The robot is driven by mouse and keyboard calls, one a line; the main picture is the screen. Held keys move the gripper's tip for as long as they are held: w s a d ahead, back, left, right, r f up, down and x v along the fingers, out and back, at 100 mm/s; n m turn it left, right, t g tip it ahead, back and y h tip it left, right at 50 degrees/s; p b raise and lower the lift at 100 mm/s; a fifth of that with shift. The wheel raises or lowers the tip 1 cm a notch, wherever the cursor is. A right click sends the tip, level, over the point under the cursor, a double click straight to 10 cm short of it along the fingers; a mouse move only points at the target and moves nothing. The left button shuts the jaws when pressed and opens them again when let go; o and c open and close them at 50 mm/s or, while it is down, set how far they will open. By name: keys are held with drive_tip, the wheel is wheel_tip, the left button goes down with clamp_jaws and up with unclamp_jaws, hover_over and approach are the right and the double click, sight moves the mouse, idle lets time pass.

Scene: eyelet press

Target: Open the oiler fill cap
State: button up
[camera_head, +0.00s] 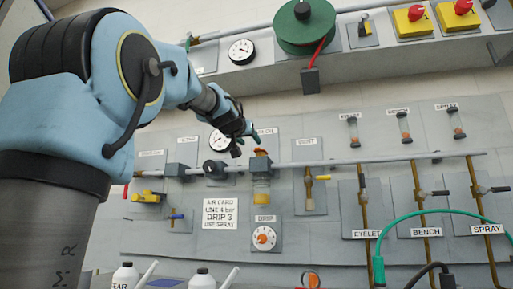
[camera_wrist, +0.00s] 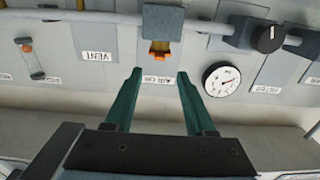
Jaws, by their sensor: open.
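The oiler (camera_head: 261,187) is an amber bowl under a grey block on the horizontal pipe at the middle of the wall panel. Its orange fill cap (camera_head: 261,152) sits on top and appears in place. In the wrist view, which is turned over, the orange cap (camera_wrist: 159,47) shows just beyond the fingertips, beside the grey block (camera_wrist: 162,21). My gripper (camera_wrist: 160,73) is open and empty, its two green fingers apart and roughly lined up with the cap. In the head view my gripper (camera_head: 242,143) is just up and left of the cap; contact cannot be seen.
A gauge (camera_head: 219,140) and a black regulator knob (camera_head: 215,169) are left of the oiler. The vent valve (camera_head: 308,180) is to its right, and an orange-centred drip dial (camera_head: 264,237) is below. The pipe (camera_head: 350,161) runs across the panel. A grey ledge (camera_head: 260,75) overhangs above.

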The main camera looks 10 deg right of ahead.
sight(257, 148)
drive_tip(key=p+x, duration=0.3)
drive_tip(key=x, duration=0.4)
drive_tip(key=shift+w, duration=0.1)
drive_tip(key=shift+w+d+f, duration=0.1)
drive_tip(key=shift+w+d, duration=0.15)
drive_tip(key=shift+w, duration=0.2)
clamp_jaws()
idle(0.9)
